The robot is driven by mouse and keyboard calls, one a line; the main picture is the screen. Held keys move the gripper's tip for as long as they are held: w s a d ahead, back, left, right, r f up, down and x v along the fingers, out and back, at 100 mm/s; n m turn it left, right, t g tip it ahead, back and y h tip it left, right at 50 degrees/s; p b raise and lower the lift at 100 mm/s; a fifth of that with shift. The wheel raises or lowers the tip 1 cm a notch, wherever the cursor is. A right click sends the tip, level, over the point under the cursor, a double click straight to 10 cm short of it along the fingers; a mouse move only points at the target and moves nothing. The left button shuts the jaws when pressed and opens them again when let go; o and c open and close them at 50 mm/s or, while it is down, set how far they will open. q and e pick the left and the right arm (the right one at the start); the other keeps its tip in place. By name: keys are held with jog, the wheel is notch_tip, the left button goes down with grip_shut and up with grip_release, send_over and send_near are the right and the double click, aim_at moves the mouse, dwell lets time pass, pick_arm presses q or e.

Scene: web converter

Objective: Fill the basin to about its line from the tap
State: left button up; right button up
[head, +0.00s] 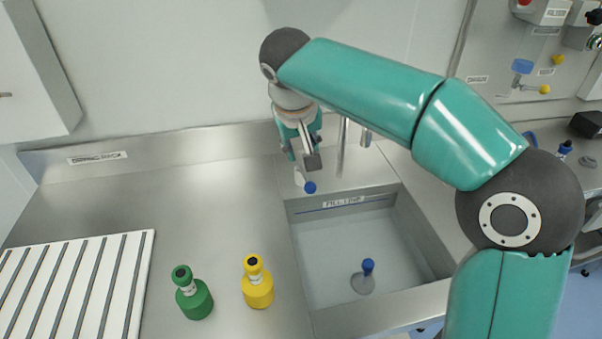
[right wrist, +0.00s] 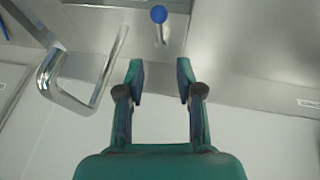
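The metal basin (head: 425,235) is sunk in the counter. My left gripper is out of view.
A green bottle (head: 194,298) and a yellow bottle (head: 258,287) stand on the counter left of the basin. A white slatted draining rack (head: 75,285) lies at far left. The counter behind the bottles is clear. My right arm crosses above the basin's right side.

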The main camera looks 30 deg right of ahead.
aim_at(307, 181)
jog(key=x, duration=1.6)
jog(key=shift+d+f+p, duration=0.2)
jog(key=shift+f+p, duration=0.15)
jog(key=shift+p, duration=0.05)
jog(key=shift+c, duration=0.3)
grip_shut()
